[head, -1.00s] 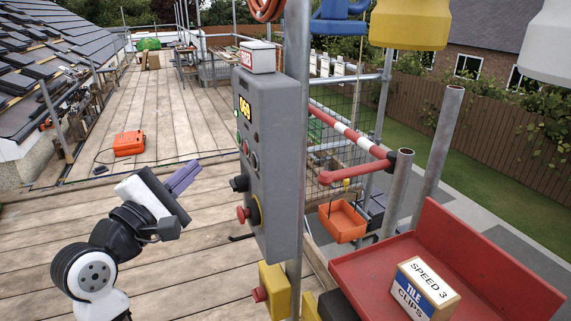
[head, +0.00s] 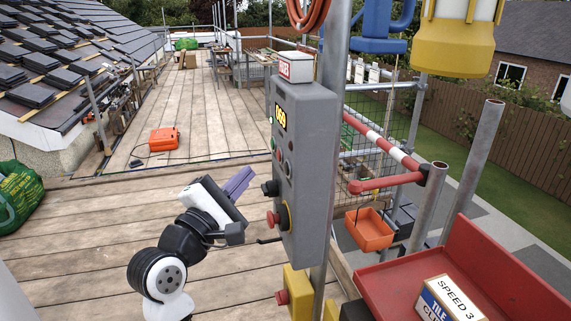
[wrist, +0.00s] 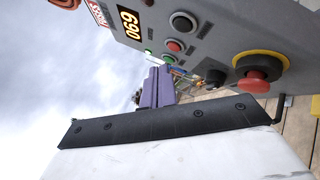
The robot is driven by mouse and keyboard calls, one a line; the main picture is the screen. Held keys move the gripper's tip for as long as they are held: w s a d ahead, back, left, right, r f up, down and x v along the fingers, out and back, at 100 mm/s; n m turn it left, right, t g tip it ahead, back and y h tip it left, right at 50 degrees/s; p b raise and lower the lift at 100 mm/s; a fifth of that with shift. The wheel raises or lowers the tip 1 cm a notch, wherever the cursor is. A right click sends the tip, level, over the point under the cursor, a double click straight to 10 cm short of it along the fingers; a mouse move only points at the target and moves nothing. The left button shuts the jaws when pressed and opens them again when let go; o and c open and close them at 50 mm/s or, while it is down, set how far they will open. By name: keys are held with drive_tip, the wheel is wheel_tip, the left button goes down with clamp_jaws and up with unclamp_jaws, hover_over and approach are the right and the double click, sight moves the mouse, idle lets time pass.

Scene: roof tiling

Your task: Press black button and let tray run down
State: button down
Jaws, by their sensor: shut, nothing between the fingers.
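A grey control box (head: 308,150) stands on a pole right of my gripper. It has a lit yellow display, a black knob-like button (head: 270,188) and, below that, a red mushroom button (head: 272,218) on a yellow ring. The wrist view shows the black knob (wrist: 215,77) and a round dark button (wrist: 183,22) above a red one. My gripper (head: 240,180), with purple fingers, is shut and empty. It is left of the box, near the black knob's height, apparently not touching. An orange tray (head: 370,232) hangs behind the box, beyond a red-and-white bar (head: 385,143).
A red open tray (head: 500,275) holds a tile clips box (head: 447,300) at front right. A yellow box with a red button (head: 297,293) is low on the pole. An orange case (head: 164,139) lies on the boards, and a green bag (head: 18,195) at left. Boards left are mostly clear.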

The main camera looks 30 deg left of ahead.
sight(287, 169)
drive_tip(key=shift+w+d, duration=1.4)
drive_tip(key=shift+w, duration=0.2)
idle(0.9)
drive_tip(key=shift+w+d, duration=0.25)
drive_tip(key=shift+w, duration=0.1)
